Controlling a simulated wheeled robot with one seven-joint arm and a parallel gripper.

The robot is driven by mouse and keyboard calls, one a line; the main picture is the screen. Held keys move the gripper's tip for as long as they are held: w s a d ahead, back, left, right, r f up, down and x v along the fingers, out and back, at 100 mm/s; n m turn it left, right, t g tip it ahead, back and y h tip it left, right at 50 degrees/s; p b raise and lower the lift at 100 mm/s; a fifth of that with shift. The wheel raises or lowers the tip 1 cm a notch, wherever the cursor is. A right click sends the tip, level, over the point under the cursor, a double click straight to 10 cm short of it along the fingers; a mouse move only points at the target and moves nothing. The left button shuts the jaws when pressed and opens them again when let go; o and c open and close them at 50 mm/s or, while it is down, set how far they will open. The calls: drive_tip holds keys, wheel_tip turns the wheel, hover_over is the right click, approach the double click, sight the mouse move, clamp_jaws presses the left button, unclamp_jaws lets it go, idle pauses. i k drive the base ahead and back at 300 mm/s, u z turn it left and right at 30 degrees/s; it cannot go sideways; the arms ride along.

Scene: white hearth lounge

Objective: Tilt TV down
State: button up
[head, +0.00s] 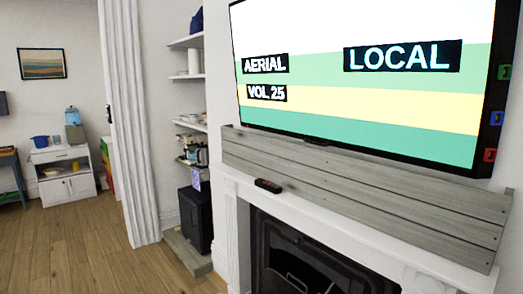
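The TV (362,104) is a large flat screen on the wall above the fireplace, at the upper right of the head view. Its screen is lit with white, green and yellow bands and the words "AERIAL", "VOL 25" and "LOCAL". Its top edge is cut off by the frame. Small coloured tabs, green, blue and red, sit along its right edge. How far it is tilted is hard to tell. My gripper is not in view.
A grey plank board (360,182) stands below the TV on the white mantel (330,212), with a small dark object (268,185) beside it. The fireplace (310,262) is below. Shelves (190,125) and a black box (196,218) stand left. Wooden floor (80,255) is open at left.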

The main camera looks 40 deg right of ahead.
sight(423, 83)
drive_tip(key=u, duration=0.35)
drive_tip(key=i, duration=1.55)
drive_tip(key=z, duration=1.25)
drive_tip(key=i, duration=0.75)
drive_tip(key=z, duration=0.8)
